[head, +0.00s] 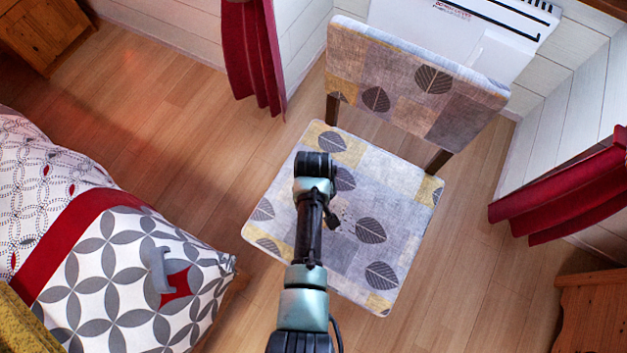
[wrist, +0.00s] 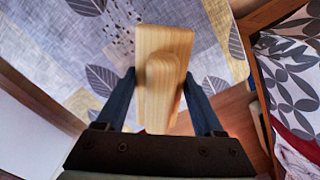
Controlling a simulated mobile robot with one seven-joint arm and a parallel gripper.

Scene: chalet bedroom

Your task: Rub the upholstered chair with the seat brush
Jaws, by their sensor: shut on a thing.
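The upholstered chair has a leaf-patterned grey, beige and yellow seat (head: 385,185) and a matching backrest (head: 400,80) in the head view. The seat fabric (wrist: 75,60) also fills much of the wrist view. My gripper (wrist: 160,76) is shut on the seat brush (wrist: 150,38), a pale wooden block with a rounded handle. The brush lies over the seat in the wrist view; its bristles are hidden, and I cannot tell whether it touches the fabric. In the head view my arm reaches over the seat and hides the brush and most of the gripper.
A white heater (head: 465,35) is behind the chair. Red curtains (head: 252,55) hang on both sides. Wooden furniture (head: 592,310) stands at the lower right. Floor (head: 180,120) is clear between bed and chair.

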